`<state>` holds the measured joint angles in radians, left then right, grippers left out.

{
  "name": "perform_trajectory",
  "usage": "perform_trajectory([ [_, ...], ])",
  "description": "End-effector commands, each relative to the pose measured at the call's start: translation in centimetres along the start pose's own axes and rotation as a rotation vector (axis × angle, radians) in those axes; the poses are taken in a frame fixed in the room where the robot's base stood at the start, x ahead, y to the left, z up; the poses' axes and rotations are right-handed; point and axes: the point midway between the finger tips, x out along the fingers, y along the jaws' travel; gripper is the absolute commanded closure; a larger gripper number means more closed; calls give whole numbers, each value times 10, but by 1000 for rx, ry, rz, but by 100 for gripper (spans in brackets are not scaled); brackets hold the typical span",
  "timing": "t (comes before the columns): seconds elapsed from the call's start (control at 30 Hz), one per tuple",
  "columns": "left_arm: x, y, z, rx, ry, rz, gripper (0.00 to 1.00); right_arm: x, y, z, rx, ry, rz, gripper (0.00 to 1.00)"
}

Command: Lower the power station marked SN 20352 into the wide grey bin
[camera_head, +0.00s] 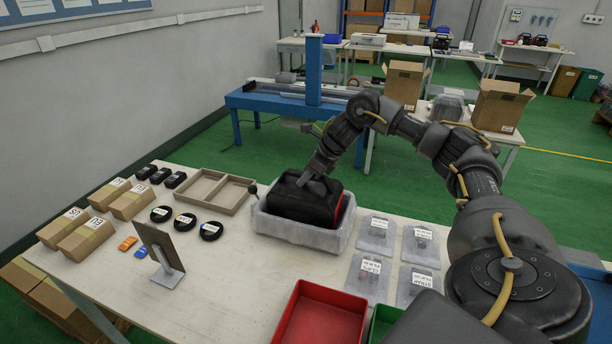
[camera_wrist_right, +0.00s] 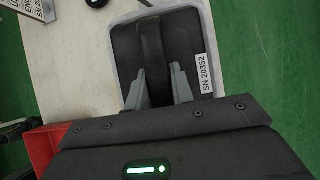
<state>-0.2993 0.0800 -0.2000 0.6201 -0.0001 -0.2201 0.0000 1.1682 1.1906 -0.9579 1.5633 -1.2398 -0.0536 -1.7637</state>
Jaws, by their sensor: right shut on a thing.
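The power station (camera_head: 305,203) is a black box with a red side, sitting inside the wide grey bin (camera_head: 300,233) in the head view. In the right wrist view the power station (camera_wrist_right: 187,45) shows a white label reading SN 20352, and the bin's pale rim (camera_wrist_right: 207,22) runs around it. My right gripper (camera_head: 307,178) comes down from above and is shut on the power station's dark handle (camera_wrist_right: 153,60), with a grey finger on each side (camera_wrist_right: 158,88). The station's lower part is hidden by the bin walls. My left gripper is in neither view.
A red tray (camera_head: 320,318) and a green tray (camera_head: 384,322) stand in front of the bin. Clear packets (camera_head: 376,234) lie to its right. An empty divided wooden tray (camera_head: 212,190), black coils (camera_head: 185,221), small cartons (camera_head: 87,240) and a tilted panel (camera_head: 160,250) are to the left.

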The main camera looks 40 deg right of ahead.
Motion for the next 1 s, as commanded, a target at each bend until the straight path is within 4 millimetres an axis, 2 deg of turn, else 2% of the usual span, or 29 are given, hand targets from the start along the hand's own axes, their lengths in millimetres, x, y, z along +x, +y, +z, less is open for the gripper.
perform_trajectory([
  [0.03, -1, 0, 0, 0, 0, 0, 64, -4, -1, 5, -1, -14, -3, 100],
  [0.17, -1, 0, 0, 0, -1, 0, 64, -4, -1, 5, -1, -13, -3, 100],
  [0.2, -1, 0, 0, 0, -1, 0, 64, -4, -1, 5, -1, -13, -3, 74],
  [0.4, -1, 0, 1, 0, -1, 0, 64, -2, -1, 3, 0, -7, -2, 51],
  [0.67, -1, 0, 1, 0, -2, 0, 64, 2, 1, -3, 1, 10, 2, 51],
  [1.0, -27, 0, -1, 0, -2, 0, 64, -25, 0, 16, 1, 3, 1, 51],
])
